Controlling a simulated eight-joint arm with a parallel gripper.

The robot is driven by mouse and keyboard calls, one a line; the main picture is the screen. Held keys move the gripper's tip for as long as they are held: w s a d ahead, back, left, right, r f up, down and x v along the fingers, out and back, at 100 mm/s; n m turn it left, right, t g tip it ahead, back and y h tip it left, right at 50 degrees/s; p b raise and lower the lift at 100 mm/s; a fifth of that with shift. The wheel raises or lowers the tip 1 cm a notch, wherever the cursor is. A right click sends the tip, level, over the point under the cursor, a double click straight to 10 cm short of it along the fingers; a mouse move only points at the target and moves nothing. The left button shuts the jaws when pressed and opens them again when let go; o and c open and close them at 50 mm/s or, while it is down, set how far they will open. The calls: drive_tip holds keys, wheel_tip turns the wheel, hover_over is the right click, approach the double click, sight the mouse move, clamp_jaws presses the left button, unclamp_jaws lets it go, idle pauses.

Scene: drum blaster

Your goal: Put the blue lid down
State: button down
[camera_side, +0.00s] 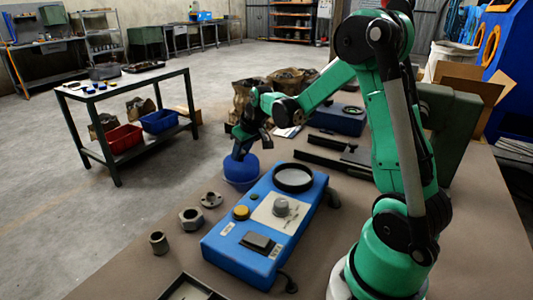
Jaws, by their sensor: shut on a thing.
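The blue lid (241,169) is a rounded blue piece just beyond the far left end of the blue box (228,262). My gripper (240,149) points down from above and is shut on its top. The lid is low, near the table's far left edge; I cannot tell whether it touches the tabletop. The gripper's fingertips are small and partly dark against the lid. The blue box has a round opening with a black rim (293,190) at its far end, and the opening is uncovered.
A flange (211,199), a hex nut (191,219) and a short sleeve (158,243) stand left of the box. A dark-rimmed tray (205,286) is at the front edge. Black bars (328,165) and a dark blue case (337,120) lie behind. Bare tabletop (130,275) shows at front left.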

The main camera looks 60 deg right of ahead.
drive_tip(key=shift+f, duration=0.9)
drive_tip(key=shift+f, duration=0.1)
drive_tip(key=c, duration=0.5)
unclamp_jaws()
drive_tip(key=v, duration=1.2)
drive_tip(key=s+a+f+n+t, duration=0.1)
drive_tip(key=s+a, duration=0.2)
drive_tip(key=a, duration=0.5)
drive_tip(key=s+a+n+t+y, duration=0.1)
drive_tip(key=s+a, duration=0.2)
drive_tip(key=a, duration=0.6)
drive_tip(key=shift+f, duration=0.35)
